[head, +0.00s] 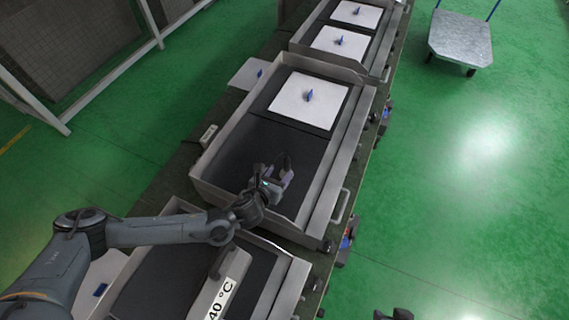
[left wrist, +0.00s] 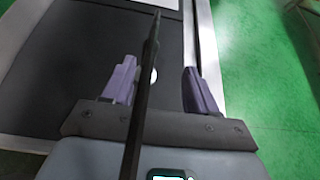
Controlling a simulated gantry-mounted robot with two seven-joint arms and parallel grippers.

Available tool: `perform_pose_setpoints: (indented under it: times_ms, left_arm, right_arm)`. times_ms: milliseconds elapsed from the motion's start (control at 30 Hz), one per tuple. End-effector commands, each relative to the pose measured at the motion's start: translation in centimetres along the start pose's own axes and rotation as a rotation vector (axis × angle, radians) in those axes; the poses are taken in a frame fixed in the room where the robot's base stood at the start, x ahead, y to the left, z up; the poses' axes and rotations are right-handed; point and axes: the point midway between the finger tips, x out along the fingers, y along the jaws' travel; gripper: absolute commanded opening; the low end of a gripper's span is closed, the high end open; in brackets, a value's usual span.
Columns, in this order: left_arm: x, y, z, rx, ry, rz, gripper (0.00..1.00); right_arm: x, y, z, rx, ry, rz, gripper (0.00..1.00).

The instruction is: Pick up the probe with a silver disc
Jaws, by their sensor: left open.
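My left gripper (head: 277,168) is open over the dark front half of the middle heating unit (head: 268,150). In the left wrist view its two purple fingers (left wrist: 160,72) stand apart. A small pale silver disc (left wrist: 153,76) shows between them, close to the left finger and partly hidden; it may be the probe's disc. A dark thin rod (left wrist: 142,110) crosses that view from bottom to top, in front of the gripper; I cannot tell whether it belongs to the probe. The probe is not clear in the head view. A dark shape (head: 393,314) at the bottom edge may be my right gripper.
White plates with blue handles lie on the units, one (head: 309,98) on the middle unit's far half. A nearer unit carries a "40 °C" label (head: 220,300). Raised metal rims edge the units. A grey trolley (head: 460,40) stands at the upper right. Green floor is clear on the right.

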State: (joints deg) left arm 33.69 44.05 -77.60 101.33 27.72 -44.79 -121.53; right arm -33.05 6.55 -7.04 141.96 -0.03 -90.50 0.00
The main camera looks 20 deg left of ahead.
Motion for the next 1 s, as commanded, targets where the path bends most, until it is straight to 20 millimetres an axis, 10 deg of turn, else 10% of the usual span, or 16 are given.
perform_pose_setpoints:
  times_ms: [300, 767, 1000]
  left_arm:
    - [2.5, 1.9, 5.2, 0.033, -0.121, 0.022, 0.58]
    - [5.8, 2.1, -1.1, 0.032, -0.123, 0.023, 0.58]
    - [7.4, 2.2, -0.8, 0.032, -0.125, 0.022, 0.58]
  right_arm:
    - [2.5, 0.5, 1.3, -0.009, -0.01, 0.014, 0.43]
    - [3.1, 0.1, 1.2, -0.002, -0.002, 0.005, 0.43]
    - [3.1, 0.0, 1.1, 0.002, 0.0, 0.001, 0.43]
